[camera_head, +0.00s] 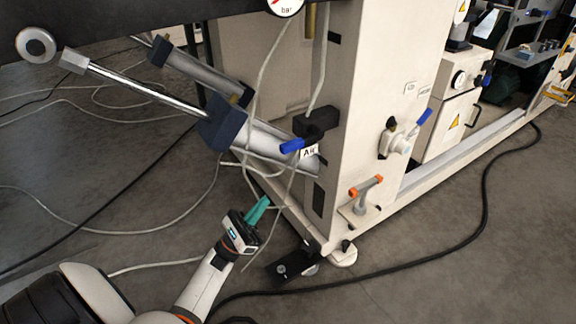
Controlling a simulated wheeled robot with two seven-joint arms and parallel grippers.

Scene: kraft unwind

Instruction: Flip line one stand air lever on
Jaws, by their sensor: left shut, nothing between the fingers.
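The air lever (292,146) is a short blue handle on a dark valve on the near edge of the cream machine stand (375,60). It points left and slightly down, beside a white tag (309,152) whose lettering seems to read "AIR". My left gripper (261,205) has teal fingers, shut together with nothing between them. It is below and left of the lever in the picture, apart from it, pointing up and right. My right gripper is not in view.
Two pneumatic cylinders (207,78) slant down toward the stand. Pale hoses hang near the lever and loop over the floor. A second blue-handled valve (424,117) and an orange-handled fitting (367,186) are on the stand's right side. A black cable (485,200) crosses the floor.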

